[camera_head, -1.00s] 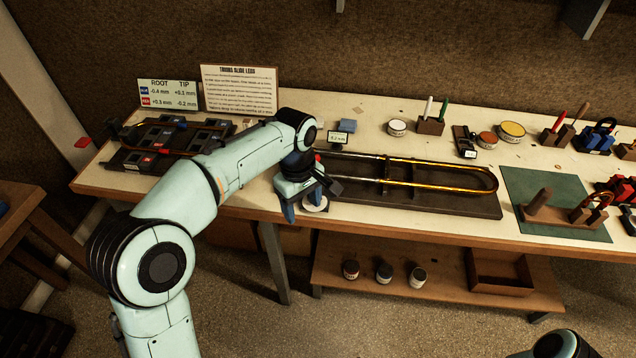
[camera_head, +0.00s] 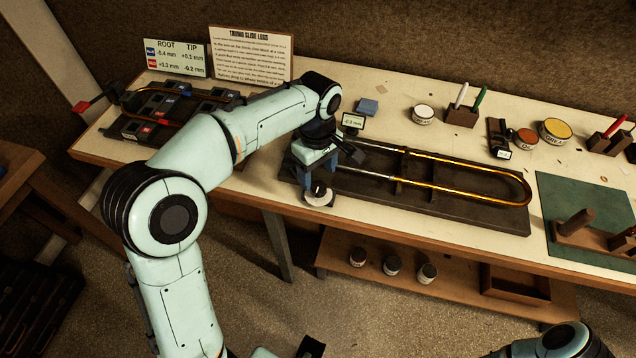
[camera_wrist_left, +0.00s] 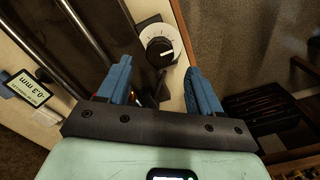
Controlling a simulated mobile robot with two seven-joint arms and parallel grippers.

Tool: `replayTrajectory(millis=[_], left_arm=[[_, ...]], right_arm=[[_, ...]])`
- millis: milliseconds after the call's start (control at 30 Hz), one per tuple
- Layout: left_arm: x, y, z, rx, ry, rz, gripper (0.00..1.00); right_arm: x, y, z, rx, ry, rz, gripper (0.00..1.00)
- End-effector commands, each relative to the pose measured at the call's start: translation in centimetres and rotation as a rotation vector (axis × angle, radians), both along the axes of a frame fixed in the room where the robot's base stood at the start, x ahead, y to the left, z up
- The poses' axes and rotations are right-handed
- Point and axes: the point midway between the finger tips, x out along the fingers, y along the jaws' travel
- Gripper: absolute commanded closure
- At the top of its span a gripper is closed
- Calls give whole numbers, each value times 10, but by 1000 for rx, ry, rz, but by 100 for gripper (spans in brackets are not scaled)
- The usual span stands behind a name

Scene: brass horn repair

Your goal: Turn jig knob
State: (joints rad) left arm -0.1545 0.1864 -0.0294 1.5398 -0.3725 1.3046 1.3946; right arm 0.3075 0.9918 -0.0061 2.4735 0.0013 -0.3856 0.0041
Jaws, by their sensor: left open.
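The jig knob is black with a white pointer line on a white dial; it shows in the left wrist view (camera_wrist_left: 159,50) just past my fingertips. In the head view its white dial (camera_head: 318,199) sits at the front left of the slide jig (camera_head: 455,211). My left gripper (camera_head: 319,180) is over the knob, its blue fingers open; they also show in the left wrist view (camera_wrist_left: 158,76). The knob lies roughly in line with the gap, not visibly gripped. A small display (camera_wrist_left: 38,97) beside the jig reads about -0.3 mm.
A brass slide (camera_head: 470,190) lies along the jig. A dark rack (camera_head: 160,118) stands at the left, with two cards behind. Jars, a pen block (camera_head: 461,117) and a green mat (camera_head: 590,225) occupy the back and right. A shelf with jars is below.

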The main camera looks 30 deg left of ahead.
Motion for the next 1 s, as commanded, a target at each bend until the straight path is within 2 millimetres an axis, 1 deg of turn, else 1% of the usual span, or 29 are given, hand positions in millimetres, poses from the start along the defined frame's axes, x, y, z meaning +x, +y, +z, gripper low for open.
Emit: replayTrajectory(millis=[33, 100, 200, 300, 433, 667, 700, 767, 800, 833, 1000], left_arm=[[-1, 0, -12, 0, 4, 1, 35], [-1, 0, -23, 0, 3, 0, 35], [0, 0, -35, 1, 2, 0, 35], [0, 0, -43, 0, 1, 0, 35], [0, 0, -47, 0, 0, 0, 35], [0, 0, -47, 0, 0, 0, 35], [0, 0, -47, 0, 0, 0, 48], [0, 0, -47, 0, 0, 0, 67], [0, 0, -46, 0, 0, 0, 80], [0, 0, -46, 0, -1, 0, 90], [0, 0, -46, 0, -1, -3, 91]], right_arm=[[-1, 0, -3, 0, 1, 0, 57], [-2, 0, -5, 0, 2, 1, 57], [-2, 0, -6, 0, 2, 0, 57], [-2, 0, -7, 0, 2, 0, 57], [-3, 0, -7, 0, 2, 0, 57], [-3, 0, -7, 0, 2, 0, 57], [-3, 0, -7, 0, 2, 0, 57], [-3, 0, -7, 0, 2, 0, 57], [-2, 0, -7, 0, 2, 0, 57], [-2, 0, -7, 0, 2, 0, 57], [-2, 0, -7, 0, 2, 0, 57]])
